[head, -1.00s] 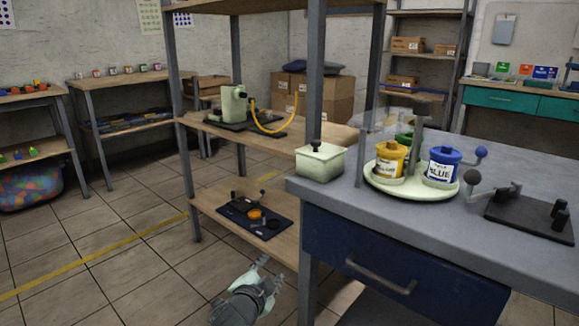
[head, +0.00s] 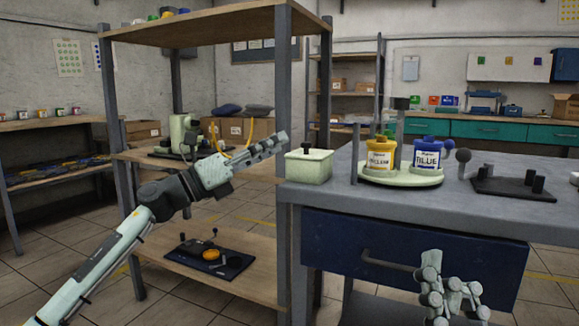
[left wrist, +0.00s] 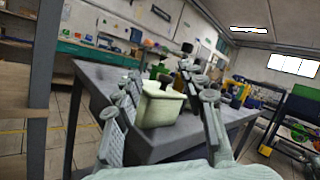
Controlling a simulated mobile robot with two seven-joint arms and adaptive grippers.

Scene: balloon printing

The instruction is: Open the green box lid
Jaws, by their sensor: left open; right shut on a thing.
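The pale green box (head: 309,168) stands on the near left corner of the grey workbench. Its lid, with a dark knob (head: 307,146), sits on it. My left gripper (head: 280,143) is open and empty, left of the box and slightly above it, pointing towards it. In the left wrist view the box (left wrist: 160,106) shows between the two spread fingers, apart from them as far as I can tell. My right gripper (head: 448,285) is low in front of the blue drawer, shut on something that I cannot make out.
A round pale tray (head: 400,178) with a yellow pot (head: 381,155) and a blue pot (head: 428,156) stands right of the box. A black stand (head: 512,189) lies further right. A shelf post (head: 284,90) rises close beside the left gripper. The drawer handle (head: 385,262) is near the right gripper.

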